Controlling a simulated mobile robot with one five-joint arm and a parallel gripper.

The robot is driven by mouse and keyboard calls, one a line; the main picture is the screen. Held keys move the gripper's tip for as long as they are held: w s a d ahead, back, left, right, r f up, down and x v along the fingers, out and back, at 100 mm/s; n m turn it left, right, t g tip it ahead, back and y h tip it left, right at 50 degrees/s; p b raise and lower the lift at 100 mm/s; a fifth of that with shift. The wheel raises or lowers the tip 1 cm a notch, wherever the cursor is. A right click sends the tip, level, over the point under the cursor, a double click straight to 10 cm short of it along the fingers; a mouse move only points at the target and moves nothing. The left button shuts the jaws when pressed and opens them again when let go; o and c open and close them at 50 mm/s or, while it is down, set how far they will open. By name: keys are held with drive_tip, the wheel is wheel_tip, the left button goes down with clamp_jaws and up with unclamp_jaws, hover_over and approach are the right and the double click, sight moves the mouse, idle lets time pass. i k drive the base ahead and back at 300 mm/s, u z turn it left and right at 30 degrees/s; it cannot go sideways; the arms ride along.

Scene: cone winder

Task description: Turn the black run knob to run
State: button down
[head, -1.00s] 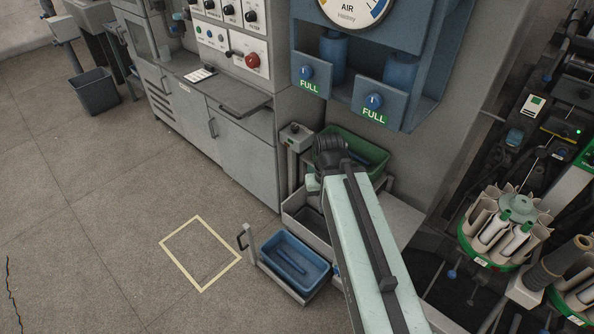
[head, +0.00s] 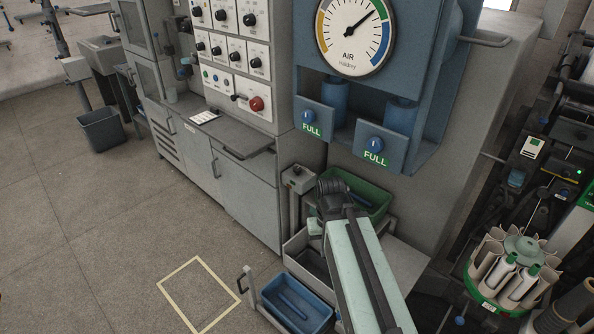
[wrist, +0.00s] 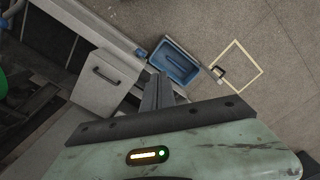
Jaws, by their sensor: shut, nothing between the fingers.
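The white control panel (head: 228,52) stands at the upper middle of the head view, on the grey cabinet. It carries several black knobs, such as one in the top row (head: 249,20) and one in the lower row (head: 232,51). The labels are too small to read, so I cannot tell which is the run knob or how it is set. My gripper (wrist: 159,80) is in the wrist view, shut and empty, above the floor area. It is well away from the panel. In the head view my arm covers its end.
A red button (head: 256,104) sits low on the panel, above a shelf. The blue air unit (head: 300,85) with its gauge stands to the right. A green bin (head: 372,192) and a blue tray (head: 297,300) are below.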

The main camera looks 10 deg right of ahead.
sight(297, 170)
drive_tip(key=z, duration=0.05)
drive_tip(key=k, duration=1.15)
drive_tip(key=u, duration=0.85)
drive_tip(key=i, duration=0.95)
drive_tip(key=u, duration=0.55)
drive_tip(key=i, duration=1.3)
drive_tip(key=z, duration=0.9)
drive_tip(key=k, duration=0.85)
drive_tip(key=z, duration=0.15)
drive_tip(key=i, duration=1.15)
drive_tip(key=u, duration=0.05)
